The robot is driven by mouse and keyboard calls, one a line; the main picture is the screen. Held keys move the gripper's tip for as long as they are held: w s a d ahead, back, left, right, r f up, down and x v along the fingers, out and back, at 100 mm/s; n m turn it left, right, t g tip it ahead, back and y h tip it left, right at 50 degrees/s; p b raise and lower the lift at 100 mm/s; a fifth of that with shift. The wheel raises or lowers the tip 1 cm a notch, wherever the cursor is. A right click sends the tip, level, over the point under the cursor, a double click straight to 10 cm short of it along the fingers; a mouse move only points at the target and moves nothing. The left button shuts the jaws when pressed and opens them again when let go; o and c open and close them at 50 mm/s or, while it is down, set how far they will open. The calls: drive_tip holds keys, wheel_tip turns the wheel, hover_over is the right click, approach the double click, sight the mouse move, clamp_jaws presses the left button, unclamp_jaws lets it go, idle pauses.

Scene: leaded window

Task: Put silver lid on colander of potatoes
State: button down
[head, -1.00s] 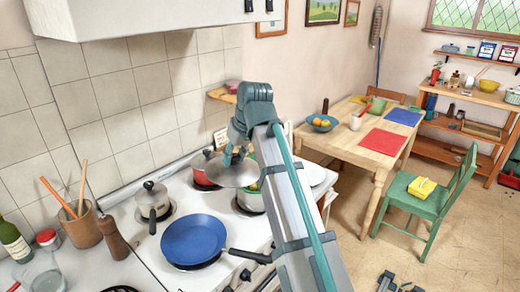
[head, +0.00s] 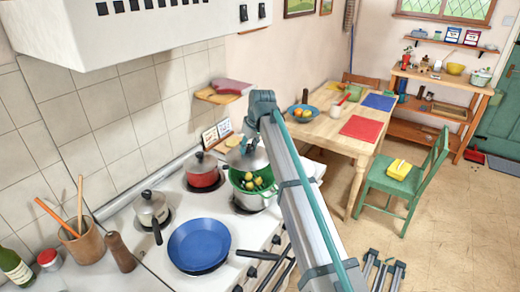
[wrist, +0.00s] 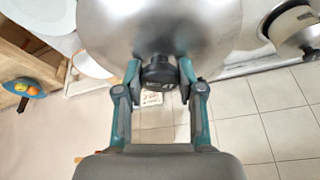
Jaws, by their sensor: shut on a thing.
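The silver lid (head: 247,159) is held by my gripper (head: 246,146), above the back part of the green colander (head: 236,180) in the head view. Several yellow potatoes (head: 257,184) show in the colander, which sits in a silver pot (head: 250,203) on the stove. In the wrist view, my gripper (wrist: 160,88) is shut on the lid's dark knob (wrist: 158,72), and the lid's domed top (wrist: 150,28) fills the upper middle. The lid looks apart from the colander, whose front rim and potatoes are uncovered. The lid hides the colander in the wrist view.
A red pot with a lid (head: 204,172) stands just left of the colander. A blue frying pan (head: 199,243) and a lidded silver saucepan (head: 151,208) are on the stove (head: 222,262). A wall shelf (head: 217,97) is behind. The dining table (head: 325,132) is to the right.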

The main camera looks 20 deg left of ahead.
sight(253, 152)
drive_tip(key=shift+w+d+r, duration=0.1)
drive_tip(key=shift+w+d, duration=0.2)
drive_tip(key=shift+w, duration=0.45)
drive_tip(key=shift+s+f, duration=0.1)
drive_tip(key=shift+f, duration=0.15)
drive_tip(key=shift+f+b, duration=1.3)
drive_tip(key=shift+f, duration=1.4)
drive_tip(key=shift+s+d+f, duration=0.2)
drive_tip(key=shift+s+f, duration=0.05)
drive_tip(key=shift+f, duration=0.15)
drive_tip(key=shift+s+d+f, duration=0.15)
drive_tip(key=shift+s+f, duration=0.05)
drive_tip(key=shift+f, duration=0.2)
drive_tip(key=shift+s+d+f, duration=0.25)
drive_tip(key=shift+s+d, duration=0.2)
drive_tip(key=shift+s, duration=0.35)
drive_tip(key=c, duration=0.6)
unclamp_jaws()
drive_tip(key=shift+c, duration=0.2)
drive_tip(key=shift+o, duration=0.3)
